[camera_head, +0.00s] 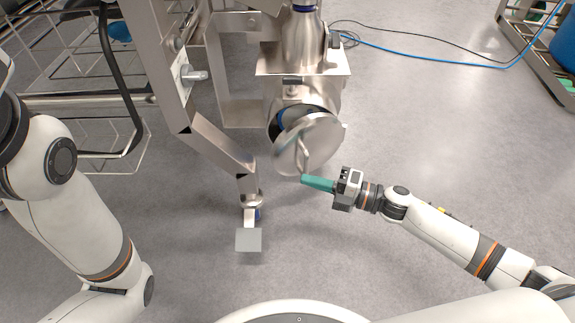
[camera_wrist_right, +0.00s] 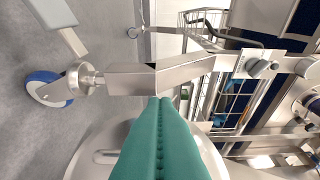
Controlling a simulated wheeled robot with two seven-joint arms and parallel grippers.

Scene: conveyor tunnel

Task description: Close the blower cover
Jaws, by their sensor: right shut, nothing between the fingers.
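The blower cover (camera_head: 322,140) is a round metal disc with a bar handle, in the middle of the head view. It stands ajar and tilted in front of the blower mouth (camera_head: 276,124), where a dark opening and a blue ring show on the left side. My right gripper (camera_head: 304,179) has green fingers pressed together and empty. Their tips are at the lower edge of the cover, near the handle's lower end; I cannot tell whether they touch. My left gripper is outside the views.
A metal frame leg (camera_head: 220,147) with a caster and a grey plate (camera_head: 249,240) stands left of the cover. A wire rack (camera_head: 75,110) is at the left. Blue and black cables (camera_head: 430,55) lie at the back right. Floor right of the cover is clear.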

